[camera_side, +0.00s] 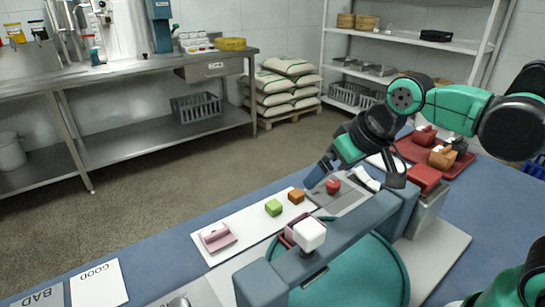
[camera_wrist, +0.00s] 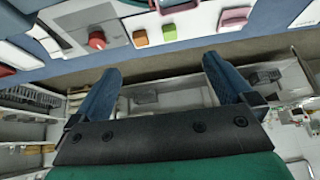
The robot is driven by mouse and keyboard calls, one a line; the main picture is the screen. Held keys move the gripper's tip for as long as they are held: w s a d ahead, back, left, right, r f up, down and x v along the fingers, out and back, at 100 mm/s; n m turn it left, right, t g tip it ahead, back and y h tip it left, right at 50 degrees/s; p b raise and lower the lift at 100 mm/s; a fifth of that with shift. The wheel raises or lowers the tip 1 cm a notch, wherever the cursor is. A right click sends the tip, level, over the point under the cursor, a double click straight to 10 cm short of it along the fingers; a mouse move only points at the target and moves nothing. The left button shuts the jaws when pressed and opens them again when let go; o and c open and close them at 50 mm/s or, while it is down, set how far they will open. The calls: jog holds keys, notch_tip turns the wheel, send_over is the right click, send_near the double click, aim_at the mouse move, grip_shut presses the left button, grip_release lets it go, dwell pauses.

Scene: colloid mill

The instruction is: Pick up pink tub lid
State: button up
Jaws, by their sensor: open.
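The pink tub lid (camera_side: 217,236) lies at the left end of a white strip (camera_side: 237,219) on the blue table in the side view. It shows at the upper right of the wrist view (camera_wrist: 234,18), with a raised, grip-like top. My gripper (camera_side: 358,176) is above the right part of the table, well to the right of the lid and apart from it. In the wrist view my gripper (camera_wrist: 162,65) is open, with nothing between its two blue fingers.
A green block (camera_side: 273,207), an orange block (camera_side: 296,196) and a red knob (camera_side: 333,185) lie between lid and gripper. A blue-grey beam (camera_side: 345,240) with a white cube (camera_side: 309,234) stands in front. A red tray (camera_side: 408,150) is at the right.

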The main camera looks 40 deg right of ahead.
jog(key=w+a+g, duration=0.2)
jog(key=w+a, duration=0.3)
jog(key=w, duration=0.1)
jog(key=g, duration=0.4)
send_over(216, 231)
jog(key=f, duration=0.8)
jog(key=shift+d, duration=0.2)
jog(key=shift+a+f, duration=0.15)
jog(key=shift+f, duration=0.15)
notch_tip(216, 231, down, 6)
jog(key=shift+r, duration=0.15)
jog(key=c, duration=1.2)
